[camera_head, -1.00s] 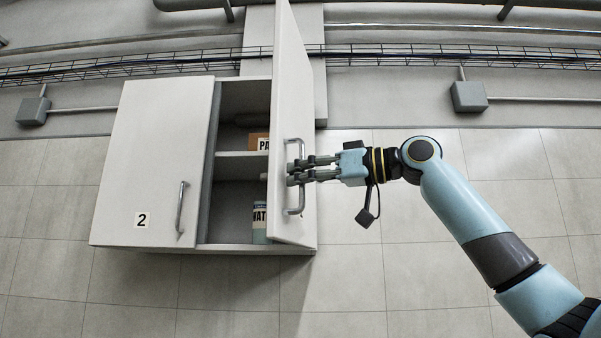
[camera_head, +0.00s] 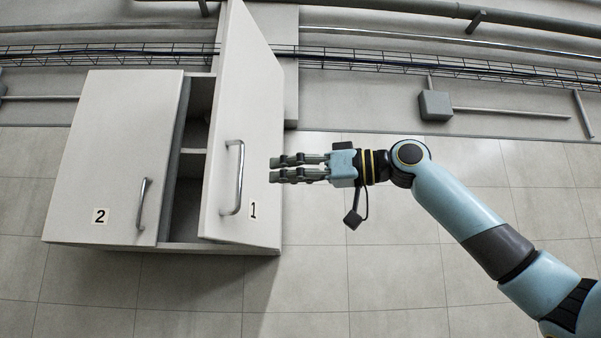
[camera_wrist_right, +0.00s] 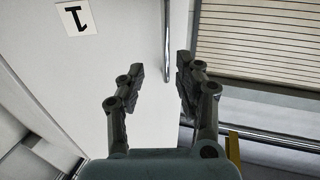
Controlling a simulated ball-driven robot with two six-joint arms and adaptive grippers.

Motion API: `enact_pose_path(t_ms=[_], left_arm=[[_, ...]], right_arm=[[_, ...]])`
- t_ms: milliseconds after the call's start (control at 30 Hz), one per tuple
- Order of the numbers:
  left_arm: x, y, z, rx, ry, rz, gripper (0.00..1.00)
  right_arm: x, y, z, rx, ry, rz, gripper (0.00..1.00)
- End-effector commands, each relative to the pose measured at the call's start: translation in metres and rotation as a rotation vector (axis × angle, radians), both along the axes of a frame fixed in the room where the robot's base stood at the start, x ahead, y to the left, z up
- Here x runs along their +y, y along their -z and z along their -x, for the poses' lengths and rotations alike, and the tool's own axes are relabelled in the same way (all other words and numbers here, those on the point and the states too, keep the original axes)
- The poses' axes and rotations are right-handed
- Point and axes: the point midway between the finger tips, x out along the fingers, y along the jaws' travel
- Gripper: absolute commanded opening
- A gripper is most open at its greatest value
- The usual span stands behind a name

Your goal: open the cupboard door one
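Cupboard door one (camera_head: 255,130), white with a "1" label, stands partly open, with a dark gap at its left edge. It also fills much of the wrist view (camera_wrist_right: 125,45). Its metal bar handle (camera_head: 238,180) is upright on the door face. My right gripper (camera_head: 272,167) is right of the handle, apart from it, with empty fingers pointing left. In the wrist view the gripper (camera_wrist_right: 160,64) is open, and the handle (camera_wrist_right: 167,40) shows beyond and between the fingertips. My left gripper is not in view.
Cupboard door two (camera_head: 110,150), with its own handle (camera_head: 143,203), is shut on the left. The shelf inside is partly visible through the gap. A grey wall box (camera_head: 435,105), pipes and a wire cable tray (camera_head: 350,57) run behind. Tiled surface right of the cupboard looks clear.

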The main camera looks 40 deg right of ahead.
Motion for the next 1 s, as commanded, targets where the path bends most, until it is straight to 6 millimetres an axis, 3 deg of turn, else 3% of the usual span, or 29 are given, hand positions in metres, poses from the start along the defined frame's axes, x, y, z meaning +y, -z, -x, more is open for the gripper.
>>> enact_pose_path(t_ms=[300, 767, 1000], left_arm=[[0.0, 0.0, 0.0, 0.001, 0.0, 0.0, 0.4], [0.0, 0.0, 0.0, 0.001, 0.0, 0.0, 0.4], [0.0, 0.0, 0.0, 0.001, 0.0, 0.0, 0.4]], right_arm=[[-0.018, 0.001, 0.024, 0.002, 0.001, 0.004, 0.34], [-0.021, -0.001, 0.028, 0.001, 0.0, -0.001, 0.34], [-0.02, 0.002, 0.027, 0.004, 0.0, 0.002, 0.06]])
